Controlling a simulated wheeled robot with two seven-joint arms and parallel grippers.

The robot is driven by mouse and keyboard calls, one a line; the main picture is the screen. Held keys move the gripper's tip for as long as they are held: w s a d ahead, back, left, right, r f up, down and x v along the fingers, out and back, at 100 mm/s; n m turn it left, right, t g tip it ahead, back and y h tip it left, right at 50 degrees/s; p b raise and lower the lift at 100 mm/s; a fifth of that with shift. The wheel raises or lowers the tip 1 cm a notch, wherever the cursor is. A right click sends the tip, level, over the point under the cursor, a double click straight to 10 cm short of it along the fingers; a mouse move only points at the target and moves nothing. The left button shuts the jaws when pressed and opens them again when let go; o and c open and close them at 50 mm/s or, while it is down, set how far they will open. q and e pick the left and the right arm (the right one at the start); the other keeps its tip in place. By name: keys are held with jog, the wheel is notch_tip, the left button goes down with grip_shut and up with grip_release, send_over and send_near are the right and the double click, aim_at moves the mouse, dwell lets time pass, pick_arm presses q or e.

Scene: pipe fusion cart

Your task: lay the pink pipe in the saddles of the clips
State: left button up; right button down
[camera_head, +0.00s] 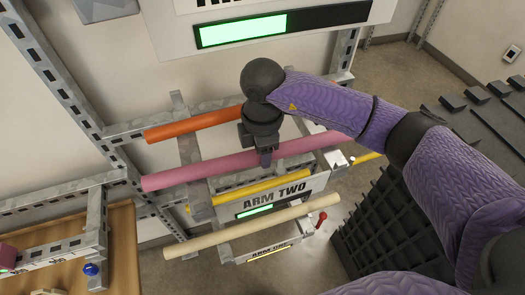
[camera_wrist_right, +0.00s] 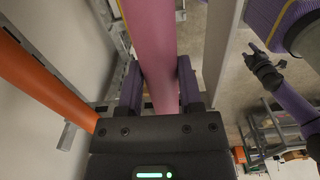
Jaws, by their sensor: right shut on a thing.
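The long pink pipe (camera_head: 195,172) lies crosswise in the head view, slightly tilted up to the right, over the grey metal arms of the rack. My right gripper (camera_head: 265,158) is shut on it, right of its middle. In the right wrist view the pink pipe (camera_wrist_right: 152,45) runs between the two fingers of my right gripper (camera_wrist_right: 160,88). I cannot make out the clip saddles or tell whether the pipe touches the arms. A dark gripper on a purple arm, apparently my left gripper (camera_wrist_right: 262,66), shows small at the right of the wrist view; its jaws are unclear.
An orange pipe (camera_head: 195,124) lies behind the pink one. A yellow pipe (camera_head: 262,189) and a cream pipe (camera_head: 250,227) lie in front. An "ARM TWO" sign (camera_head: 275,193) hangs below. A dark ribbed crate (camera_head: 375,225) stands right, a wooden board (camera_head: 122,250) left.

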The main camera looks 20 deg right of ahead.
jog(key=shift+r, duration=0.1)
jog(key=r, duration=0.3)
jog(key=shift+s+r, duration=0.2)
jog(key=s+p, duration=0.7)
jog(key=s, duration=1)
jog(key=shift+s+d, duration=0.3)
jog(key=shift+s, duration=0.05)
